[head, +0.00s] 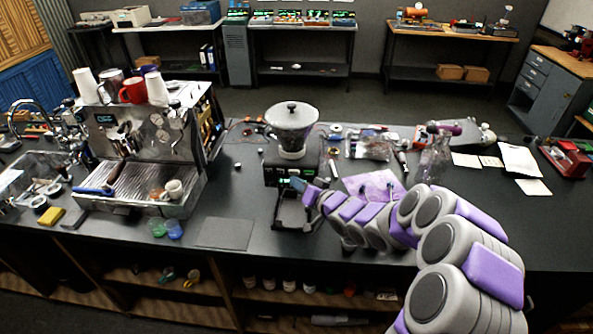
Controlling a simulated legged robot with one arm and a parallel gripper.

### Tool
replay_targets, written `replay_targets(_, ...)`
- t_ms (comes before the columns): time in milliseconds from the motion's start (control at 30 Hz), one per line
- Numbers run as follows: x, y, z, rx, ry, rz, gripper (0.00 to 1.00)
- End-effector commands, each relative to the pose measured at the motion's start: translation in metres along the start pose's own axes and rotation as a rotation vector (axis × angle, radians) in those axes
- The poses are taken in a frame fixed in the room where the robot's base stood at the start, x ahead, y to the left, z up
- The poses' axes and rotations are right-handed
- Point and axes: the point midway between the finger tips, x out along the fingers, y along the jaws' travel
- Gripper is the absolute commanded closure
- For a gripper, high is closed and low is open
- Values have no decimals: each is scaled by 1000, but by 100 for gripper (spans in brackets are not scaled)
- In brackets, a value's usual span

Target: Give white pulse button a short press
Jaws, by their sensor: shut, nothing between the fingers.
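A grinder (291,168) with a grey lidded hopper (291,123) stands upright on the dark bench, in the middle of the head view. Small green lit marks show on its black front panel (282,173). The white pulse button is too small to tell apart there, or is hidden by my gripper. My gripper (296,186) is shut and empty. Its tip is at the grinder's front, close to the panel; I cannot tell whether it touches.
A steel espresso machine (150,130) with cups on top stands to the left. A dark mat (224,233) lies in front. A glass flask (433,160), loose tools and papers (519,159) lie to the right. The bench's front strip is mostly clear.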

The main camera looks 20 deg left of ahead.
Motion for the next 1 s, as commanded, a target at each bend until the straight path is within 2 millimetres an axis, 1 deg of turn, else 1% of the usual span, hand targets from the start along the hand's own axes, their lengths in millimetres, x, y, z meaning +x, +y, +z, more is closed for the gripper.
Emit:
replay_targets(167, 1, 0, 1, -1, -1, 0, 100)
replay_targets(567, -4, 2, -2, 1, 2, -2, 100)
replay_targets(1000, 0, 0, 1, 0, -1, 0, 100)
